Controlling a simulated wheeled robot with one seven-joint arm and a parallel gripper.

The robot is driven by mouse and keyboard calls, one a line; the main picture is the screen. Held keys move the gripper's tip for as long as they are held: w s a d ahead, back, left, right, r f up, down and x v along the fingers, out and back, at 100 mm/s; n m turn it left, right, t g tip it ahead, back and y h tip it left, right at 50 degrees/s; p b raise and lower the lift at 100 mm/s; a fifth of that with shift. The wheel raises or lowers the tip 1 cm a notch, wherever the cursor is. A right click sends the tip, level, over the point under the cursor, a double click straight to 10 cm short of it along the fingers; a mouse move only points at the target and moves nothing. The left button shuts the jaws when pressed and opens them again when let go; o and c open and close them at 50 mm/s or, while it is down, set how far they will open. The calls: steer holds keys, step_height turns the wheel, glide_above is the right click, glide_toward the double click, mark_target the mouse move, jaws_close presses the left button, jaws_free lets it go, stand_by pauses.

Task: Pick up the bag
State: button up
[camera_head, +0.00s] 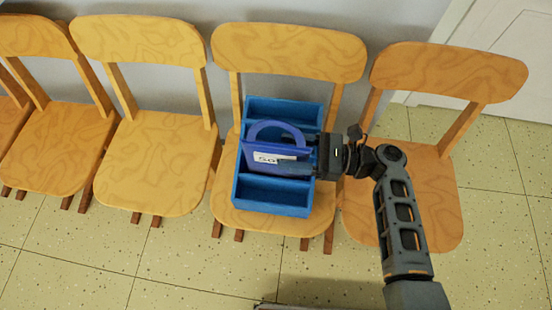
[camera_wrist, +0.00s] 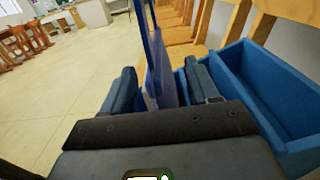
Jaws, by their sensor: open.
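The bag (camera_head: 282,169) is dark blue-purple and flat, with an arched handle and a white label. It stands upright in the middle of a blue divided box (camera_head: 270,209) on a chair. My gripper (camera_head: 318,153) comes in from the right at the bag's right edge. In the wrist view the bag (camera_wrist: 158,62) appears edge-on between the two open fingers of my gripper (camera_wrist: 163,88). I cannot tell whether either finger touches it. The bag's lower part is hidden.
The box (camera_wrist: 263,85) has open compartments in front of and behind the bag. Wooden chairs stand on both sides, including one (camera_head: 400,190) under my arm and one (camera_head: 160,160) to the left. A wall is close behind; the floor (camera_head: 80,275) in front is clear.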

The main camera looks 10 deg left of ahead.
steer(key=shift+a, duration=0.45)
jaws_close()
stand_by(0.3)
